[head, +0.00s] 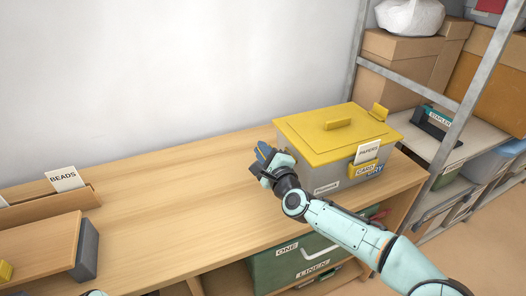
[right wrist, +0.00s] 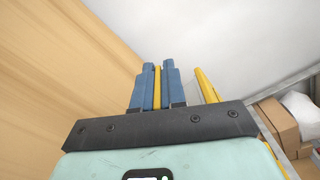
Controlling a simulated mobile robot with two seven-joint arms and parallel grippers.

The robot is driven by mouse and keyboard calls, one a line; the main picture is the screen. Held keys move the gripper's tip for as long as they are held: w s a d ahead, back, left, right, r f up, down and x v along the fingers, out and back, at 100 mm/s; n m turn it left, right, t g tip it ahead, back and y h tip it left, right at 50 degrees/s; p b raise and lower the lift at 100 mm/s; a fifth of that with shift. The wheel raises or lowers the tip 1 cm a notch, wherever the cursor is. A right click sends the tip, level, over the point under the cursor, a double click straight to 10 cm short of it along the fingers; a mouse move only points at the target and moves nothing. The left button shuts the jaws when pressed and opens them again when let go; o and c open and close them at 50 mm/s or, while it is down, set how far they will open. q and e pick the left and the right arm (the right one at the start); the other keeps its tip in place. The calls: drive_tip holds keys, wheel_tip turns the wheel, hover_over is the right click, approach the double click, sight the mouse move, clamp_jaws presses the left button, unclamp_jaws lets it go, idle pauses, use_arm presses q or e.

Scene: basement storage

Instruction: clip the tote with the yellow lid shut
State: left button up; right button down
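The grey tote (head: 345,177) with the yellow lid (head: 345,130) stands on the wooden bench, its lid lying flat on top. A yellow clip (head: 379,111) sticks up at the lid's right end. My right gripper (head: 263,157) is at the tote's left end. In the right wrist view its blue fingers (right wrist: 155,88) are close together on a thin yellow piece (right wrist: 157,88), which looks like the left clip. The yellow lid's edge (right wrist: 206,86) shows just right of the fingers. The left clip is hidden behind the gripper in the head view. My left gripper is out of sight.
Cards marked PAPERS (head: 369,152) and CARD sit at the tote's front. A green LINEN box (head: 295,265) is under the bench. A wooden box (head: 50,250) and BEADS card (head: 65,179) are at left. Metal shelving with cartons (head: 400,75) stands right. The bench middle is clear.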

drive_tip(key=shift+w+d+r+m+b, duration=0.1)
drive_tip(key=shift+d+r+m+b, duration=0.2)
drive_tip(key=shift+r+m+b, duration=0.45)
drive_tip(key=shift+w+d+r+m, duration=0.1)
drive_tip(key=shift+d+r+m, duration=0.15)
drive_tip(key=shift+m, duration=0.4)
drive_tip(key=shift+w+d+r+m, duration=0.1)
drive_tip(key=shift+d+r+m, duration=0.1)
drive_tip(key=shift+m, duration=0.4)
drive_tip(key=shift+w+d+r+m+b, duration=0.1)
drive_tip(key=shift+d+r+m+b, duration=0.15)
drive_tip(key=shift+m, duration=0.2)
drive_tip(key=shift+w+d+r+m+b, duration=0.15)
drive_tip(key=shift+r+m, duration=0.15)
drive_tip(key=shift+m, duration=0.15)
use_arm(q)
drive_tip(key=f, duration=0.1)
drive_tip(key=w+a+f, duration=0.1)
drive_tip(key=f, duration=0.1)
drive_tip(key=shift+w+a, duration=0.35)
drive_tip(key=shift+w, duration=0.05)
use_arm(e)
drive_tip(key=shift+d+r, duration=0.25)
drive_tip(key=shift+r, duration=0.05)
drive_tip(key=shift+d, duration=0.1)
